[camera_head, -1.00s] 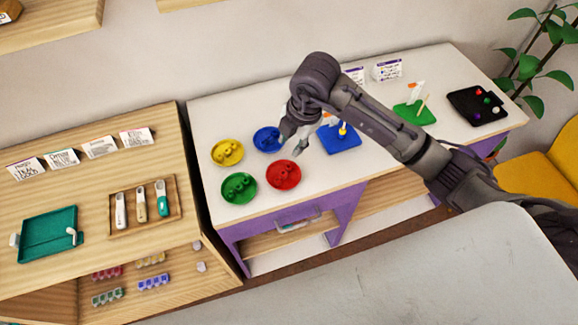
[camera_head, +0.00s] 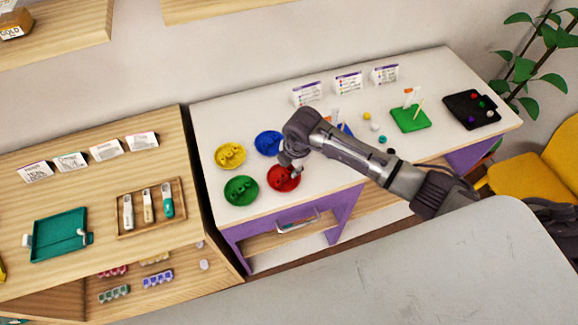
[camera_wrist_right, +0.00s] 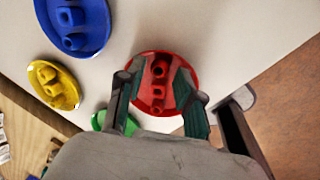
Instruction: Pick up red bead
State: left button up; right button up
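Red beads (camera_wrist_right: 158,70) lie in a round red dish (camera_head: 284,186) on the white table. They show best in the right wrist view, in a row across the dish (camera_wrist_right: 152,56). My right gripper (camera_head: 290,170) is over the red dish. In the right wrist view its two fingers (camera_wrist_right: 160,95) are spread apart on either side of the beads, with nothing held between them. How far the fingertips are above the beads is hard to tell. My left gripper is not in view.
Blue (camera_head: 268,143), yellow (camera_head: 230,155) and green (camera_head: 241,190) dishes of beads stand close by. A green board (camera_head: 410,119) with pegs and a black tray (camera_head: 471,111) are further right. Loose beads lie mid-table. A wooden shelf unit (camera_head: 60,190) adjoins on the left.

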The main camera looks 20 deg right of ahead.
jog(key=shift+a+f, duration=0.1)
jog(key=shift+f, duration=0.6)
